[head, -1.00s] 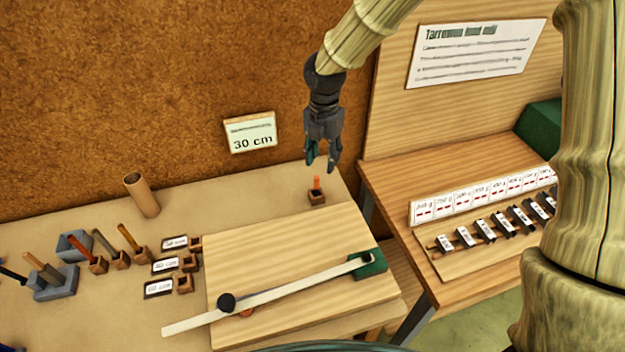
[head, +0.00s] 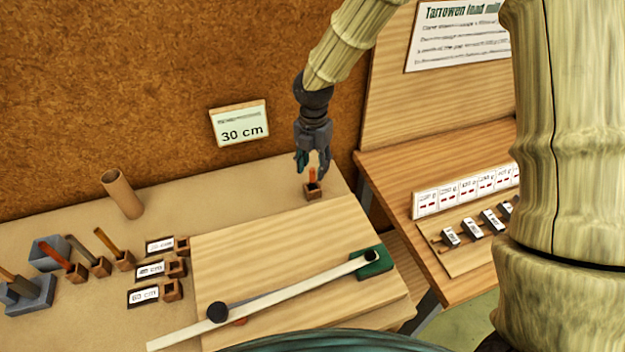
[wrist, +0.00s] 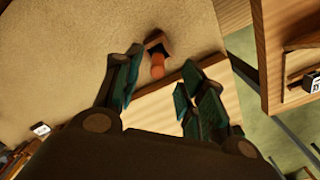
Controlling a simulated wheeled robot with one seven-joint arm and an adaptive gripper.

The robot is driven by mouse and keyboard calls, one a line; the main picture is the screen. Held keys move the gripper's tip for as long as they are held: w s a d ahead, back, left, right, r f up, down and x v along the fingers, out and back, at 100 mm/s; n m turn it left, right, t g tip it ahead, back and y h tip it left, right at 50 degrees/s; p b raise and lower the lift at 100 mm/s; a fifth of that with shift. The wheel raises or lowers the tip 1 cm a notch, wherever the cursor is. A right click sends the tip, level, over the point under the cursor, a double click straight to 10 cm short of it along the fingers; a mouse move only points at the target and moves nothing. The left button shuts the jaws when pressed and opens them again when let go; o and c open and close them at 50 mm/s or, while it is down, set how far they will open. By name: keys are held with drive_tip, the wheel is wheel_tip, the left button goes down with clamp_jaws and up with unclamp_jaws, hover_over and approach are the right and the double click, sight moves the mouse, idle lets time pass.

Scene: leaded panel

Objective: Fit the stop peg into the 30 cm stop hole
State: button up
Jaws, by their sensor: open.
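An orange-red peg (head: 312,174) stands upright in a small wooden block (head: 313,191) at the back right of the bench. My gripper (head: 313,165) points down just above it, its fingers open around or close to the peg's top. In the wrist view the peg (wrist: 158,66) shows between the open fingers (wrist: 155,85), with its block (wrist: 157,43) beyond. At the board's left edge, three small socket blocks carry labels; the top label (head: 160,246) is hard to read, the lowest (head: 143,296) seems to read 60 cm. A wall card (head: 240,124) reads 30 cm.
A pale pivoting bar (head: 290,290) with a black knob (head: 217,312) lies across the wooden board (head: 270,235). A cardboard tube (head: 122,194) and several pegs in blocks stand at left. A second bench with labelled weights (head: 470,230) is at right.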

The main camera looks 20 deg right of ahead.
sight(313, 180)
drive_tip(key=shift+s+f, duration=0.1)
drive_tip(key=shift+f, duration=0.45)
drive_tip(key=shift+w+f+p, duration=0.15)
drive_tip(key=shift+f+p, duration=0.35)
drive_tip(key=shift+f, duration=0.2)
drive_tip(key=shift+w+f+p, duration=0.1)
drive_tip(key=shift+f+p, duration=0.35)
drive_tip(key=shift+f, duration=1.4)
drive_tip(key=shift+c, duration=0.5)
clamp_jaws()
